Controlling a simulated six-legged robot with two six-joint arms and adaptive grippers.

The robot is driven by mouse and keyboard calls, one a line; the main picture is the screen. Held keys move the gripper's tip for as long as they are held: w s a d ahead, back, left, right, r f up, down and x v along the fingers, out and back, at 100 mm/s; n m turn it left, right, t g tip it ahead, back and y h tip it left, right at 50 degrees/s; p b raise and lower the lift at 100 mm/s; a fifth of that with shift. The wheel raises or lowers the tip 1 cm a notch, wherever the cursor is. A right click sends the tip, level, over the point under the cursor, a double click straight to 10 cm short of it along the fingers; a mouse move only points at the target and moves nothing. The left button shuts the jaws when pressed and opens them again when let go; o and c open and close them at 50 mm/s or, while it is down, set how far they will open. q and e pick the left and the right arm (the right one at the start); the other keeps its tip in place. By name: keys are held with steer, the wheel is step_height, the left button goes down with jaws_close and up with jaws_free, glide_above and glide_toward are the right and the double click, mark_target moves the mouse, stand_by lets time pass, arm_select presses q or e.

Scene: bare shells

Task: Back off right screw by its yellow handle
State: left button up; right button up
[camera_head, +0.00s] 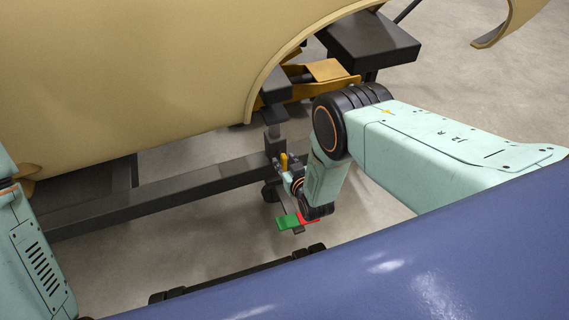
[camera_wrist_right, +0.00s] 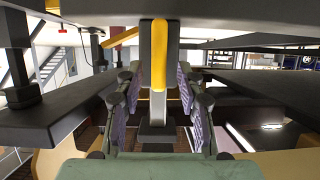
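The yellow handle (camera_head: 284,161) of the screw shows small in the head view, at the end of a dark beam under the tan shell. In the right wrist view the yellow handle (camera_wrist_right: 159,58) hangs upright against a dark block, near the picture's middle. My right gripper (camera_head: 291,178) is close by it, small and partly hidden by my own wrist. In the wrist view my right gripper (camera_wrist_right: 159,92) is open, its purple-padded fingers on either side of the handle's line with gaps left and right. How deep the handle sits between them is unclear. My left gripper is out of view.
The tan car shell (camera_head: 130,70) fills the upper left. A dark beam (camera_head: 170,193) runs below it, and an orange-yellow part (camera_head: 325,72) sits behind my right arm. In the wrist view dark beams (camera_wrist_right: 60,112) flank the gripper. Bare floor (camera_head: 200,250) shows below.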

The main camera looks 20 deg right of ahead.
steer(key=shift+b+x, duration=0.3)
steer(key=shift+x, duration=0.55)
jaws_close()
